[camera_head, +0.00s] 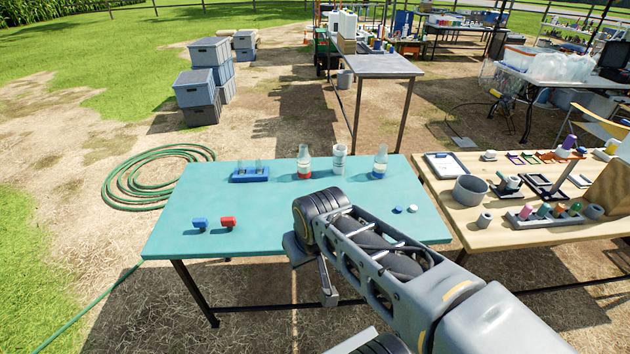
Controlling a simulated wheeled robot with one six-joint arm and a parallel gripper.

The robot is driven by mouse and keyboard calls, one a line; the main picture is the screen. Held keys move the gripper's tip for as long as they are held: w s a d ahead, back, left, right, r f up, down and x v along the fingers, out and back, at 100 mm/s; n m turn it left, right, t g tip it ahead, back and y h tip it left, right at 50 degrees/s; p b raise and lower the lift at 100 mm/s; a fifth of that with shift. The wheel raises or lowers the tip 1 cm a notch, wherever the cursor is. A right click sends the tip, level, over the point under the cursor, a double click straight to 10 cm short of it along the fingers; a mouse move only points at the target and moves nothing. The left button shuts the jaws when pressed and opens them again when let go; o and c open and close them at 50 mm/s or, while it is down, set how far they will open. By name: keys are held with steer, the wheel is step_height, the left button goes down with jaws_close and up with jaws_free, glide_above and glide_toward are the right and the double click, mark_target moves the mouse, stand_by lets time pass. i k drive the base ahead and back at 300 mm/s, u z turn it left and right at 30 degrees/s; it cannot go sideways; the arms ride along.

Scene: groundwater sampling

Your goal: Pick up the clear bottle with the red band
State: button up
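The clear bottle with the red band (304,171) stands upright on the teal table (260,215), near its back edge. Part of my gripper (328,288) hangs below the wrist at the table's front edge. Its fingers are mostly hidden, so its opening cannot be judged.
A blue rack (250,175) with clear vessels stands left of the bottles. Small blue (199,223) and red (228,222) objects lie front left; two small pale discs (405,209) lie right. A crowded wooden table (480,232) adjoins at right. The table's left-middle is clear.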

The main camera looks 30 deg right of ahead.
mark_target(304, 169)
steer(key=z, duration=0.25)
steer(key=k, duration=0.35)
steer(key=u, duration=1.15)
steer(key=i, duration=0.65)
steer(key=z, duration=0.55)
steer(key=i, duration=1.1)
steer(key=z, duration=0.35)
